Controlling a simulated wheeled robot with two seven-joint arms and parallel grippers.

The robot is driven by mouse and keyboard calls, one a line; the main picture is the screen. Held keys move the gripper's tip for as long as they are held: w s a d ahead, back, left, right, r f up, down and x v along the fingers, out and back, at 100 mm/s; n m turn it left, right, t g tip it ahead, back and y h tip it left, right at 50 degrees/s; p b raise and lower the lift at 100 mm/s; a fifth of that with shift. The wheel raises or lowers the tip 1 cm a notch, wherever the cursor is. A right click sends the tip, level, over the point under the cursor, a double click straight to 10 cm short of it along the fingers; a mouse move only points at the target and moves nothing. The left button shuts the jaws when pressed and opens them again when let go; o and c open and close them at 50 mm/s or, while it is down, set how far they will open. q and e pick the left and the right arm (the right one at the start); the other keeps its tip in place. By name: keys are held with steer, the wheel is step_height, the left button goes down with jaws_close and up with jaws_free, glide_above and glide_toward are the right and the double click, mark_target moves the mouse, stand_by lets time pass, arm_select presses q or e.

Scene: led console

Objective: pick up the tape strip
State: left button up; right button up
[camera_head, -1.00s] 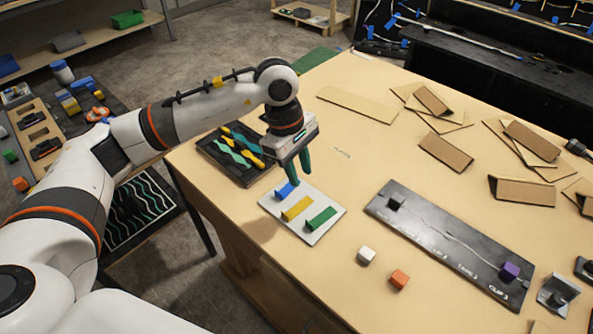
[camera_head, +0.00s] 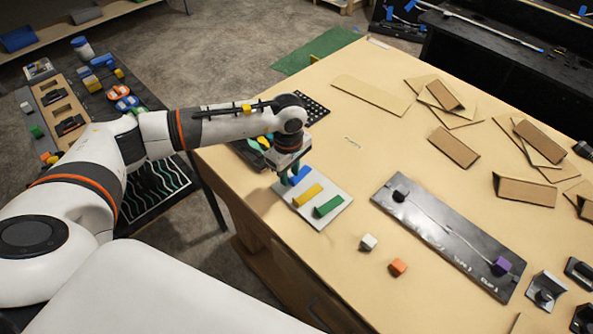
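A pale plate (camera_head: 333,221) on the table bears three coloured strips: a blue strip (camera_head: 300,175), a yellow strip (camera_head: 307,194) and a green strip (camera_head: 328,207). Which one is the tape strip is not clear from the picture. My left gripper (camera_head: 289,175) points down at the blue strip, at the plate's far left end. Its dark green fingers are low beside the blue strip and overlap it in view. I cannot tell whether they touch or grip it. My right gripper is out of view.
A dark board (camera_head: 440,232) with a black block (camera_head: 400,193) and a purple block (camera_head: 501,266) lies to the right. A white cube (camera_head: 368,242) and an orange cube (camera_head: 397,267) sit in front. Cardboard pieces (camera_head: 453,147) lie farther back. A dark tray is partly behind my gripper.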

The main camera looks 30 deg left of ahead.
mark_target(290, 178)
arm_select(q)
steer(key=shift+f, duration=0.6)
jaws_close()
steer(key=shift+r, duration=0.15)
step_height(290, 178, up, 14)
steer(key=b, duration=0.2)
stand_by(0.5)
